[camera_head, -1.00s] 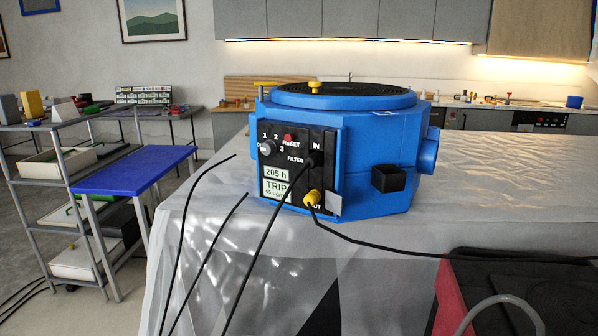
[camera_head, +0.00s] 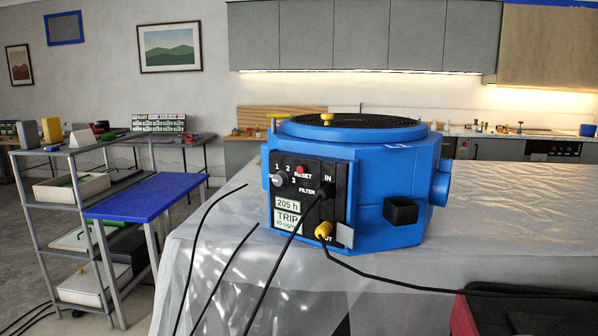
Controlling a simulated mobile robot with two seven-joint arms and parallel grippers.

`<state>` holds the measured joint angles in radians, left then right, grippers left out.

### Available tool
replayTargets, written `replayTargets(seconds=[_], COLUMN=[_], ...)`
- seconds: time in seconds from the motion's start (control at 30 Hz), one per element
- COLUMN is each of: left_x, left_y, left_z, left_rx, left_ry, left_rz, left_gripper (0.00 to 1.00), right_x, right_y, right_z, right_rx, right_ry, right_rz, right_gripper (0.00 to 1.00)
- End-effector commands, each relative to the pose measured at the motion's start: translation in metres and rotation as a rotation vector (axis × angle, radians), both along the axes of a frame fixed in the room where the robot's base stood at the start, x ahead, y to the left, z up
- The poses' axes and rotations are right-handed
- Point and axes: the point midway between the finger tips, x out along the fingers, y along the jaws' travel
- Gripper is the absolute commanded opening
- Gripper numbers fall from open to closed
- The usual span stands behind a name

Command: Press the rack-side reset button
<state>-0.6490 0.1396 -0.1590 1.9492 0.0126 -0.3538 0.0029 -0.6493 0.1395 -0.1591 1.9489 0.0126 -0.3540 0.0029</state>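A blue many-sided machine (camera_head: 385,165) stands on a table covered with clear plastic sheeting. Its black front panel (camera_head: 341,213) faces me. A small red button (camera_head: 300,169) labelled RESET sits near the top of the panel. Left of it is a grey selector knob (camera_head: 278,180) with marks 1, 2 and 3. Below, a display (camera_head: 288,219) reads "205 h" and "TRIP". A black plug (camera_head: 326,190) is at IN, and a yellow connector (camera_head: 323,231) is at the lower port. Neither gripper is in view.
Black cables hang down the front of the plastic-covered table (camera_head: 480,235). A blue-topped side table (camera_head: 146,195) and a grey shelf rack (camera_head: 40,205) stand at the left. A dark case with a red edge (camera_head: 463,318) lies at the lower right. Kitchen counters line the back wall.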

Motion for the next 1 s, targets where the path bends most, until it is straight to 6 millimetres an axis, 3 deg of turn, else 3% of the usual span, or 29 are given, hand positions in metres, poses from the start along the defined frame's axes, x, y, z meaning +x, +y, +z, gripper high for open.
replayTargets(seconds=[0.03, 0.07, 1.0], left_x=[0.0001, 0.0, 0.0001], left_y=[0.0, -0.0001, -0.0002], left_z=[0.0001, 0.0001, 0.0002], left_rx=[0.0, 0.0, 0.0], left_ry=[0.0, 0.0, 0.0], left_rz=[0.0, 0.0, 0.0], left_gripper=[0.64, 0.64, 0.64], right_x=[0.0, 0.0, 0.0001], right_y=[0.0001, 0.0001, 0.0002], right_z=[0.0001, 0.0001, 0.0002], right_rx=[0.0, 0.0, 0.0], right_ry=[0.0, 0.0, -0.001], right_rz=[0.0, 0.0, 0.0], right_gripper=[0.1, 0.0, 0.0])
